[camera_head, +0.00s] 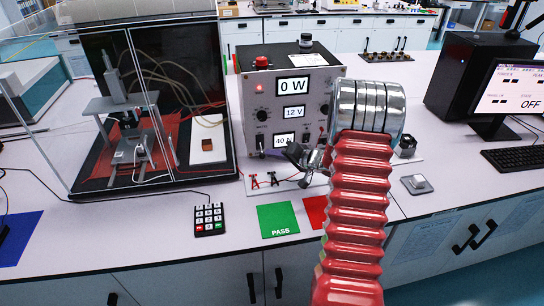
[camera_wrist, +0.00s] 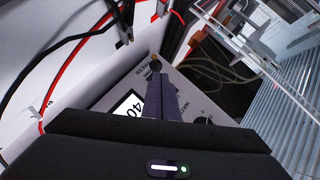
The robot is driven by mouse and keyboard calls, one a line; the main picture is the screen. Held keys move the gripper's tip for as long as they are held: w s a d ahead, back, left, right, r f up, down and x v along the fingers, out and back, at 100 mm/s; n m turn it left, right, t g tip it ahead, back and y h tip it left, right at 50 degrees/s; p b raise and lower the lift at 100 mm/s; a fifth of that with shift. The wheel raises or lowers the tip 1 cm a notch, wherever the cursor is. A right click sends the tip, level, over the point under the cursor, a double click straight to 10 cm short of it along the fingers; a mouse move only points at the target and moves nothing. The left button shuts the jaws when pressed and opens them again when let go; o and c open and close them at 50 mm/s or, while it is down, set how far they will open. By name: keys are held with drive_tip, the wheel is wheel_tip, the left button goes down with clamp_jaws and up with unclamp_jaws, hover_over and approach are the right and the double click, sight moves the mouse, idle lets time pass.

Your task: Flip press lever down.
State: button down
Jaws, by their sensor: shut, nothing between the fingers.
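The grey control box (camera_head: 290,90) stands mid-bench, with displays reading 0 W, 12 V and 40 N. In the wrist view, a small brass-coloured press lever (camera_wrist: 154,63) sticks out beside the word PRESS on the panel, near the 40 display (camera_wrist: 128,107). My gripper (camera_head: 294,152) is at the lower front of the box, partly covering the 40 N display. In the wrist view, my gripper's dark fingers (camera_wrist: 157,76) are together and empty, with their tips close to the lever. I cannot tell whether they touch it, or whether the lever is up or down.
A clear-walled press enclosure (camera_head: 150,110) stands left of the box. Red and black leads (camera_head: 268,180) lie in front of it. A keypad (camera_head: 209,218), a green PASS mat (camera_head: 278,219) and a red mat (camera_head: 315,211) lie nearer the front edge. A monitor (camera_head: 510,90) is at right.

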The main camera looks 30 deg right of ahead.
drive_tip(key=shift+r, duration=0.35)
drive_tip(key=shift+s+d+r, duration=0.25)
drive_tip(key=shift+s+d, duration=0.05)
drive_tip(key=shift+s, duration=0.05)
drive_tip(key=s+d, duration=0.2)
drive_tip(key=s, duration=0.1)
drive_tip(key=shift+d+r, duration=0.1)
drive_tip(key=shift+r, duration=0.3)
drive_tip(key=s, duration=0.2)
drive_tip(key=s+d+f, duration=0.1)
drive_tip(key=s, duration=0.2)
drive_tip(key=s+d, duration=0.1)
drive_tip(key=s, duration=0.1)
drive_tip(key=shift+s+f, duration=0.3)
drive_tip(key=shift+f, duration=0.05)
drive_tip(key=shift+s+d+f, duration=0.1)
drive_tip(key=shift+s, duration=0.3)
